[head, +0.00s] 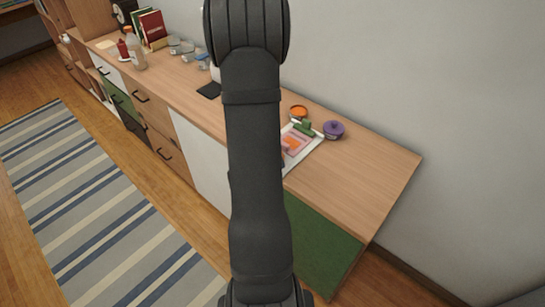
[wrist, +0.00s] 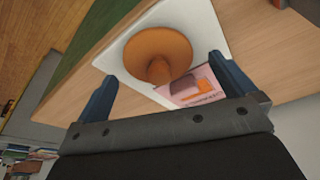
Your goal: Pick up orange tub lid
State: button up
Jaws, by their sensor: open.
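The orange tub lid (wrist: 158,48) is a round orange disc with a knob at its centre, seen close up in the wrist view. It lies on a white board (wrist: 112,62), beside a pink printed picture (wrist: 198,88). My gripper (wrist: 162,68) is open, with one blue finger to each side of the lid's near part. Nothing is held, and I cannot tell the gap to the lid. In the head view my own arm hides the gripper and part of the white board (head: 310,151). An orange patch (head: 290,143) shows there beside the arm; I cannot tell whether it is the lid.
On the wooden sideboard (head: 365,172) stand a purple lidded pot (head: 333,129), a small green object (head: 305,127) and an orange-topped round container (head: 298,112). Bottles (head: 136,55), glasses and books (head: 151,28) are further left. The sideboard's right end is clear.

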jog(key=shift+d+f, duration=0.1)
jog(key=shift+f, duration=0.3)
jog(key=c, duration=1)
jog(key=shift+c, duration=0.2)
